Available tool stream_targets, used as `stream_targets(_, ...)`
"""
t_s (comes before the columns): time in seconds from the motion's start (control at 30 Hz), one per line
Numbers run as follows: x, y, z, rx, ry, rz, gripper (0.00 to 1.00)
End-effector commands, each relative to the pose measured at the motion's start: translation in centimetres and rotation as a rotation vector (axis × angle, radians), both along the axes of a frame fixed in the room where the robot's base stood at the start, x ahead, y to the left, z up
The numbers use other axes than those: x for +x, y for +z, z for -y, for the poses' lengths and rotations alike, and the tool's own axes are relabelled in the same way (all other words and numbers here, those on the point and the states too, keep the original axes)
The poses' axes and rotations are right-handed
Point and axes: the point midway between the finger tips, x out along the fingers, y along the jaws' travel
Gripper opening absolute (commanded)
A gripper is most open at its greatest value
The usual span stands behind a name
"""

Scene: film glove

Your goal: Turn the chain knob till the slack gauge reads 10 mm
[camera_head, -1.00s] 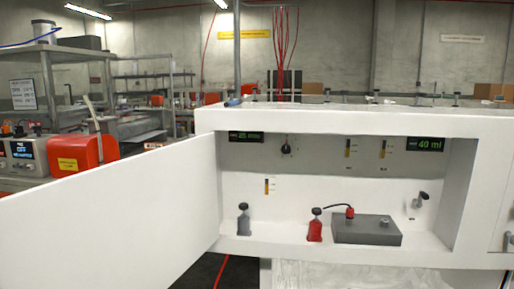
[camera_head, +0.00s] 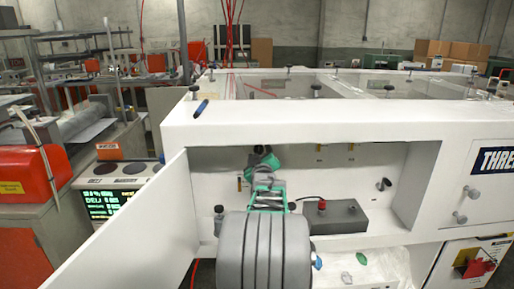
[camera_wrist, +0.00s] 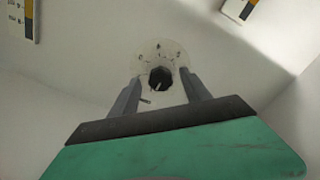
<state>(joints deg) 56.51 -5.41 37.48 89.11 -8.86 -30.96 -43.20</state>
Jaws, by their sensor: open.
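In the wrist view a round black knob (camera_wrist: 161,78) with a pale pointer sits on a pale dial plate with small marks, on the compartment's back wall. I cannot read its label. My gripper (camera_wrist: 160,83) is open, with one grey finger on each side of the knob; I cannot tell whether either touches it. In the head view my gripper (camera_head: 262,152) reaches into the open white compartment (camera_head: 300,125) and hides the knob. No readable slack gauge shows now. Parts of scale strips show in the wrist view, at top left (camera_wrist: 22,18) and top right (camera_wrist: 240,8).
The open white door (camera_head: 135,235) stands left of my arm. A grey box (camera_head: 345,215) with a red-capped fitting is in the compartment at right. A dark-capped bottle (camera_head: 219,217) stands left of my gripper. A small dark knob (camera_head: 384,184) is on the right.

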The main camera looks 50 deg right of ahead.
Motion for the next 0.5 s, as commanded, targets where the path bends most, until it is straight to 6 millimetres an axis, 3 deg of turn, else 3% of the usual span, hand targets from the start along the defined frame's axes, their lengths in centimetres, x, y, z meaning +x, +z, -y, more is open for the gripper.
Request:
stream_targets(0.2, 1.7, 0.0, 1.7, 0.001, 0.002, -0.001, 0.55)
stream_targets(0.43, 1.9, 0.0, 1.7, 0.001, 0.003, 0.000, 0.55)
stream_targets(0.5, 1.9, 0.0, 1.7, 0.002, 0.004, 0.000, 0.50)
